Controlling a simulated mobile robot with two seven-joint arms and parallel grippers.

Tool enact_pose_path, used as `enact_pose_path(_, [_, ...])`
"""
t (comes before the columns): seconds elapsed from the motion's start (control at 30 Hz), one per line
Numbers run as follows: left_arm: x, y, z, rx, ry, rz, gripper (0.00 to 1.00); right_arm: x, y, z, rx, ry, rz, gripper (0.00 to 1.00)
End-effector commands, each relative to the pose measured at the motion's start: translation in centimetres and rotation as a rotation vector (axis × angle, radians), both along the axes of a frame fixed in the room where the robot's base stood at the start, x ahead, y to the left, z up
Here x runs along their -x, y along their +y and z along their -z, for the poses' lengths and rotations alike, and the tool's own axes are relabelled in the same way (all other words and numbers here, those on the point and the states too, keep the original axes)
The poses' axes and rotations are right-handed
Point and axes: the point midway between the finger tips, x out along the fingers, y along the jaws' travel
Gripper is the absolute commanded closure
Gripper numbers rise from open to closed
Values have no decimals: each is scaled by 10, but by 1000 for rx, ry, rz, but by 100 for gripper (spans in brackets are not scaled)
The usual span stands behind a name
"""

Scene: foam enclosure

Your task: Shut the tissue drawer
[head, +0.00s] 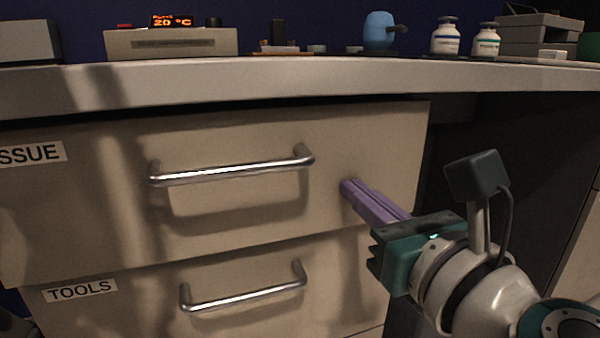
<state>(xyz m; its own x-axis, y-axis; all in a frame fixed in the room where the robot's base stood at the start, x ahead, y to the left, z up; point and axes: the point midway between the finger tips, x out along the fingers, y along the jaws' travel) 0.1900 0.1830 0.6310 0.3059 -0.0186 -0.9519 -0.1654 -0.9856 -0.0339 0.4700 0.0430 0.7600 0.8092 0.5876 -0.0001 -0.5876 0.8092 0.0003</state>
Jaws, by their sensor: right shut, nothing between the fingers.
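The tissue drawer (245,140) is the upper beige drawer, with a cut-off "SSUE" label (32,153) at its left and a silver bar handle (232,173). Its front seems to stand a little further out than the drawer below, but how far is hard to tell. My right gripper (350,188) has purple fingers, shut and empty. Their tips are at the right part of the tissue drawer's front, right of the handle. I cannot tell whether they touch it. My left gripper is not in view.
Below is the tools drawer (230,318) with its own bar handle (245,298). A grey countertop (300,80) overhangs the drawers, carrying a heater box (170,42), a blue vessel (379,30) and white bottles (446,38). Dark open space lies right of the drawers.

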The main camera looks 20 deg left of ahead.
Motion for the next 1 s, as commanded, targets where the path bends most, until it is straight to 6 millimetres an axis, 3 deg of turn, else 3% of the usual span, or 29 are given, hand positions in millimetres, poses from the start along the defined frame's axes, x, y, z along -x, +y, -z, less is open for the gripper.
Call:
enact_pose_path(0.27, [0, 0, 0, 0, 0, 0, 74, -2, 2, 0, 1, 1, 0, 100])
enact_pose_path(1.0, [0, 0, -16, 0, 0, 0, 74, 49, -35, 0, 0, 2, 0, 100])
